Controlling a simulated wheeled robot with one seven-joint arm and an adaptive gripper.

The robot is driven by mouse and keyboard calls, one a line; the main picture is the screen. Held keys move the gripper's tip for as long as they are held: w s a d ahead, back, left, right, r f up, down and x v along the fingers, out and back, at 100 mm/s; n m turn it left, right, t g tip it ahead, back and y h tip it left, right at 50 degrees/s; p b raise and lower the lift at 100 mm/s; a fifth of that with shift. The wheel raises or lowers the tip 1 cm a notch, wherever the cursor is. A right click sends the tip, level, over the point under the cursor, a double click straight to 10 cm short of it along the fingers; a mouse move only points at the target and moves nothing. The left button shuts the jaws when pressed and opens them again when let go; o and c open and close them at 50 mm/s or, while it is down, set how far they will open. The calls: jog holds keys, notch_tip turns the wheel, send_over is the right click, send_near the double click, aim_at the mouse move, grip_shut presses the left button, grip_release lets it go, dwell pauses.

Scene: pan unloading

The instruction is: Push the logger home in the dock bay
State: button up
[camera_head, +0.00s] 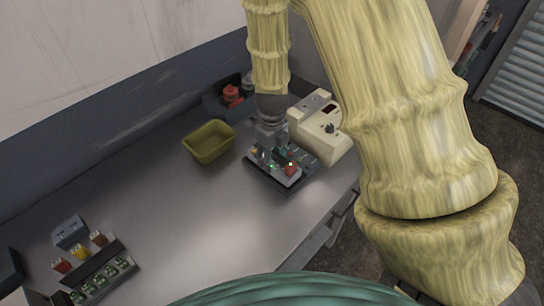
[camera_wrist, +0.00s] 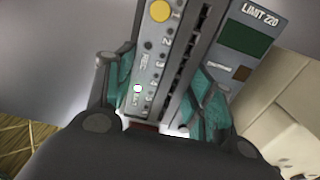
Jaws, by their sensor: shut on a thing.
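In the wrist view, a grey strip-shaped device (camera_wrist: 152,62), which I take as the logger, has a yellow button, a column of numbers and the marking REC. My gripper (camera_wrist: 163,88) is shut on it, with teal finger pads on both sides. A dark slotted strip runs along its right side. In the head view, my gripper (camera_head: 268,150) points down at the dark dock unit (camera_head: 258,178), among small red and pale parts. The fingers partly hide the bay, and I cannot tell how deep the logger sits.
A panel marked LIMIT 220 (camera_wrist: 254,38) stands right of the logger. A cream instrument box (camera_head: 322,130) is close right of the dock. An olive bin (camera_head: 208,142) stands to the left. A rack of small parts (camera_head: 100,280) is at lower left. The middle of the table is clear.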

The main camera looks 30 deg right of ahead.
jog(key=shift+f, duration=0.75)
dwell(0.8)
jog(key=o, duration=1.3)
notch_tip(320, 180, up, 12)
dwell(0.4)
